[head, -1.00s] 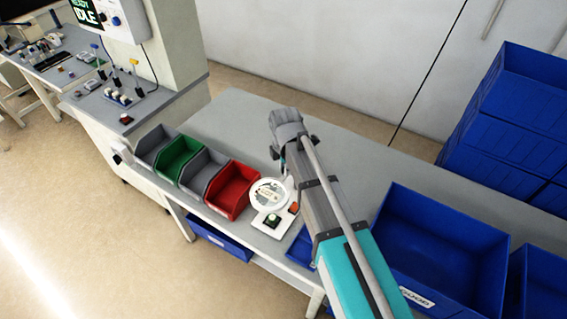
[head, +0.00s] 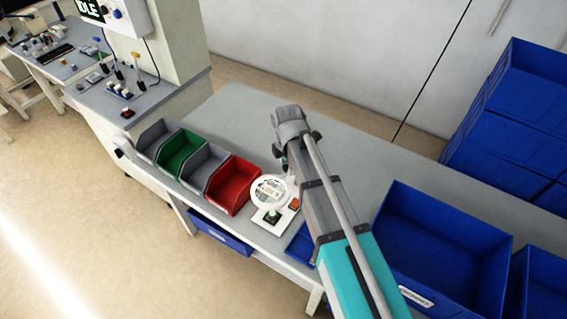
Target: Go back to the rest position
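My arm reaches up from the bottom of the head view over the grey bench (head: 239,108). Its far end is above the bench, just right of a white round bowl feeder (head: 268,191). The feeder stands on a white base with a green button and a red button. My gripper's fingers are hidden behind the end of the arm, so I cannot see whether they are open or shut, or whether they hold anything.
A red bin (head: 233,186), a green bin (head: 180,155) and two grey bins stand in a row left of the feeder. A large blue crate (head: 437,254) is right of my arm, with more blue crates (head: 520,110) behind. The bench's back left is clear.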

